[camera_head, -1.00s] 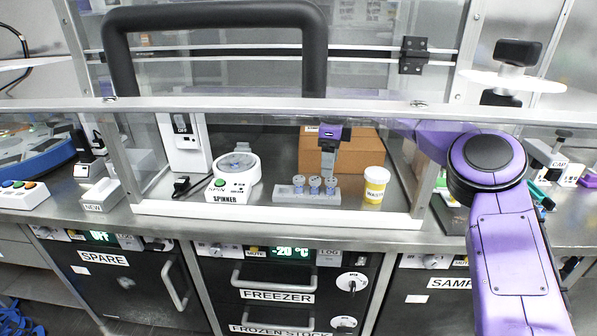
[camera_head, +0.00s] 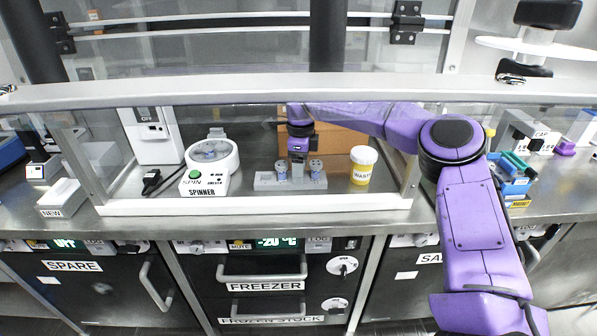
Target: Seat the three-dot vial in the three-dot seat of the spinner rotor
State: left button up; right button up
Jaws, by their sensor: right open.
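The white spinner (camera_head: 221,178) stands inside the hood with its round rotor bowl (camera_head: 211,152) facing up. The dots on its seats are too small to read. A grey rack (camera_head: 266,181) stands to its right. One vial (camera_head: 281,171) shows at its left and another vial (camera_head: 315,169) at its right; the middle place is covered by my gripper. Dot marks on the vials cannot be read well enough to tell the three-dot one. My right gripper (camera_head: 298,172) is open, pointing down at the middle of the rack. My left gripper is not in view.
A yellow waste cup (camera_head: 362,166) stands right of the rack. A brown cardboard box (camera_head: 343,138) is behind my gripper. The hood's glass front and its frame bar (camera_head: 250,92) cross above. A white NEW tray (camera_head: 62,197) sits outside, left.

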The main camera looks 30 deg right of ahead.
jog(key=shift+s+r, duration=0.15)
jog(key=c, duration=1.1)
notch_tip(320, 180, up, 10)
jog(key=shift+p, duration=0.45)
